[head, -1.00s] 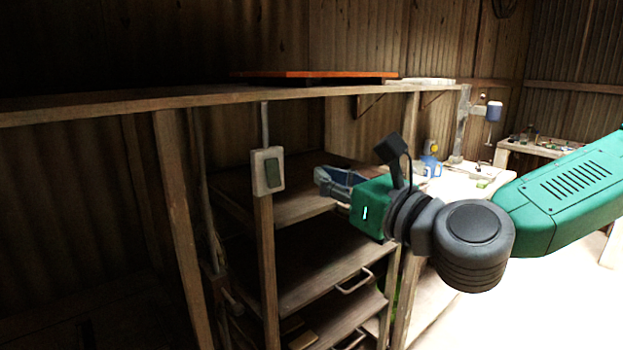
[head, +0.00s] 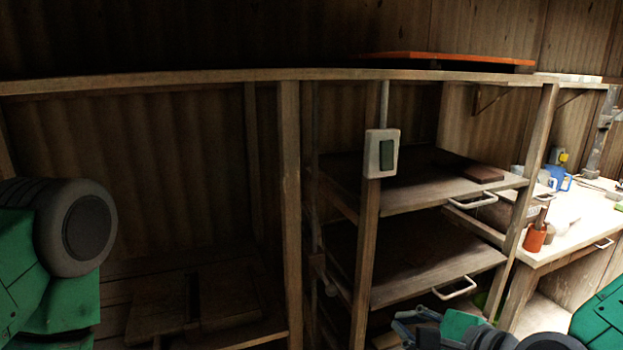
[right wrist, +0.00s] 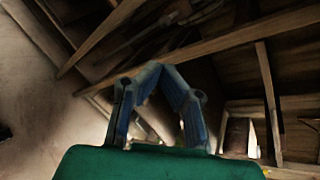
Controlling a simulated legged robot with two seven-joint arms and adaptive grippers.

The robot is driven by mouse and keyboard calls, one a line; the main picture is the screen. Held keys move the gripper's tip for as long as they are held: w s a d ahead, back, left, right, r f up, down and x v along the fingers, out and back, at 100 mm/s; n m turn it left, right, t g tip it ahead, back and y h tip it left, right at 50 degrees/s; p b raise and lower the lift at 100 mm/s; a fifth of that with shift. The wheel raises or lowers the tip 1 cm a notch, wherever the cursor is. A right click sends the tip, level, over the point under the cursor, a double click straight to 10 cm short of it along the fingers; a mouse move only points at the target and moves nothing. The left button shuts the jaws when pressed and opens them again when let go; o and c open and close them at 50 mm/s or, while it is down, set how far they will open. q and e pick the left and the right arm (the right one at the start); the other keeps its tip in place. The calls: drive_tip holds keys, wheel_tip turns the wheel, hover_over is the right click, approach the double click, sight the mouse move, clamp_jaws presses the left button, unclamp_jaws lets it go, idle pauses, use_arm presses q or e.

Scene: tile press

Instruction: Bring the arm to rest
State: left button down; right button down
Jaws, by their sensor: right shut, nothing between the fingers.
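My right gripper (head: 402,325) shows at the bottom of the head view, in front of the lower shelves and below the switch. Its blue-grey fingers point left, and part of my right arm is cut off by the frame edge. In the right wrist view the fingers of my right gripper (right wrist: 160,70) come together at their tips, shut with nothing between them. A pale switch plate with a dark green tile (head: 380,153) is fixed to a wooden post, apart from the gripper. Part of my left arm shows at the left edge; its gripper is out of view.
A wooden shelf unit (head: 425,277) with pale handles stands at centre right. A brown block (head: 481,174) lies on its upper shelf. An orange pot (head: 535,238) and a blue jug (head: 560,180) stand on the workbench (head: 590,220) at right. An orange-red board (head: 450,59) lies on the top ledge.

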drive_tip(key=s+d+f+n+g+h+b, duration=0.1)
drive_tip(key=s+d+f+n+g+b, duration=0.15)
drive_tip(key=s+f+n, duration=0.7)
drive_tip(key=s+d+f+n+g+h+b, duration=0.15)
drive_tip(key=s+f+g, duration=0.25)
drive_tip(key=f, duration=1.1)
drive_tip(key=s+d+f+n+g+h+b, duration=0.2)
drive_tip(key=s+d+f+n+g+h, duration=0.2)
drive_tip(key=s+d+f+n, duration=0.5)
drive_tip(key=shift+s+d+f+n+b, duration=0.3)
drive_tip(key=shift+s+f+n, duration=0.5)
drive_tip(key=shift+s+n, duration=0.25)
drive_tip(key=shift+w, duration=0.1)
